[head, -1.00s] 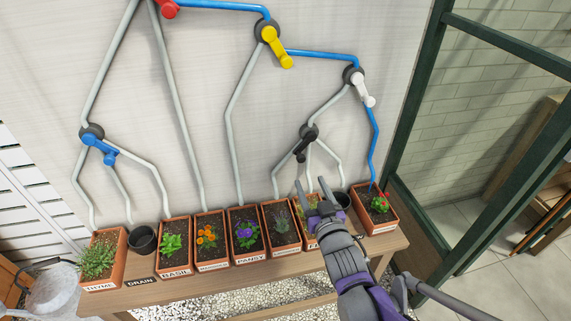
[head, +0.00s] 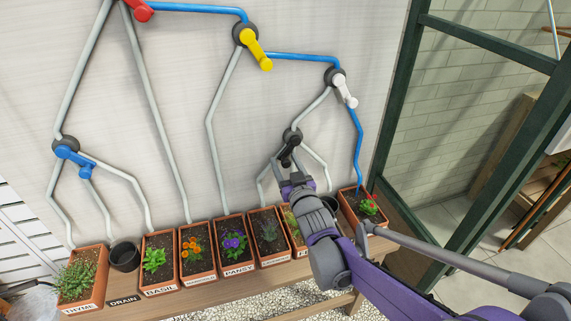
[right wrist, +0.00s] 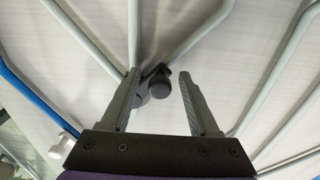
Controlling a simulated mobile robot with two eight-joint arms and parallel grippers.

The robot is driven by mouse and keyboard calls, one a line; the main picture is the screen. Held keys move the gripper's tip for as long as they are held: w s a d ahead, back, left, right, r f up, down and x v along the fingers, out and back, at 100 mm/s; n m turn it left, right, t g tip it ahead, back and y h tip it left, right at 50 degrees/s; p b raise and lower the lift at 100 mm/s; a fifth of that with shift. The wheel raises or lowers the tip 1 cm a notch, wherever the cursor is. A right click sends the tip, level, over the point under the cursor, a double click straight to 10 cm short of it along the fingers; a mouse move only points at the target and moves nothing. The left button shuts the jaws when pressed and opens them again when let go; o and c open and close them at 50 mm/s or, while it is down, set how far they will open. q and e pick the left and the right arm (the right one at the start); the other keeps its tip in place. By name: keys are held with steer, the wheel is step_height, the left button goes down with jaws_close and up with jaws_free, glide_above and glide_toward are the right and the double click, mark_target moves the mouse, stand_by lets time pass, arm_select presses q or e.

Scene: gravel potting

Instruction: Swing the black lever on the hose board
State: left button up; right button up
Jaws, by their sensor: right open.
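The black lever (head: 287,155) sits on its round dark hub (head: 291,136) on the hose board (head: 180,80), slanting down and left. My right gripper (head: 284,168) is just below the lever in the head view and partly covers its lower end. In the right wrist view the black lever's round knob (right wrist: 160,87) shows between the two open fingers of my right gripper (right wrist: 162,92), nearer the left finger. Whether a finger touches it, I cannot tell. My left gripper is in neither view.
Other levers on the board are red (head: 142,12), yellow (head: 256,52), white (head: 345,91) and blue (head: 73,158). Below stand several potted plants, such as the pansy pot (head: 234,248), on a wooden bench (head: 190,299). A green frame (head: 395,120) stands at the right.

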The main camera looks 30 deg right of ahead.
jaws_close()
steer(key=shift+r, duration=0.1)
stand_by(1.2)
